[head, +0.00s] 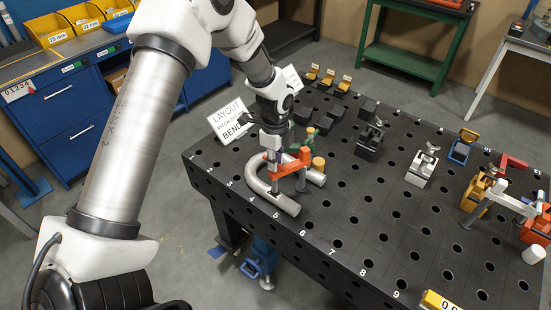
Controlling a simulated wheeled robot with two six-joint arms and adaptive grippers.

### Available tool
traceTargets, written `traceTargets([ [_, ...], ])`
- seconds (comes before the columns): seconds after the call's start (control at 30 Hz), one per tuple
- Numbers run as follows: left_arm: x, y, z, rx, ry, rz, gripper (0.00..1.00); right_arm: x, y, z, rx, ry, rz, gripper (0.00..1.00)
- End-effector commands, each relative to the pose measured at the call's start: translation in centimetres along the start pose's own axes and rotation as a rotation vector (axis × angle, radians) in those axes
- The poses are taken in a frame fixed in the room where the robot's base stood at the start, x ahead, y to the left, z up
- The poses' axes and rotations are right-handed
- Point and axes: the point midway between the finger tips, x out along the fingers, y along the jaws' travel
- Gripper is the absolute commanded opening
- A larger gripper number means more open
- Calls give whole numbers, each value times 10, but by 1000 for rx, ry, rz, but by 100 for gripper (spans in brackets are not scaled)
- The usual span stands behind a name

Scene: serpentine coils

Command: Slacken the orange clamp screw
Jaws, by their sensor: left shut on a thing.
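The orange clamp (291,164) stands on the black perforated table, its arm reaching over a grey U-bent tube (286,204) that lies flat near the table's left edge. My left gripper (270,146) points down from above at the clamp's left end. It is shut on the top of the clamp screw, which is mostly hidden by the fingers. The lower part of the screw (275,182) shows below the orange arm, over the tube. My right gripper is not in view.
A green clamp (307,138) and a yellow-topped peg (318,164) stand close behind and to the right. A white layout sign (236,117) is at the left edge. Dark blocks and more clamps stand farther right. The front middle of the table (350,215) is clear.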

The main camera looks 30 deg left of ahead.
Motion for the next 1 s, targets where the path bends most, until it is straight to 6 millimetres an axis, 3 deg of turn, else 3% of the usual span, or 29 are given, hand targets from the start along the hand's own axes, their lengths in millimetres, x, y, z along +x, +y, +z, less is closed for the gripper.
traceTargets([
  [1.0, 3, 4, 0, -964, -6, 12, 0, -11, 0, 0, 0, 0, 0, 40],
])
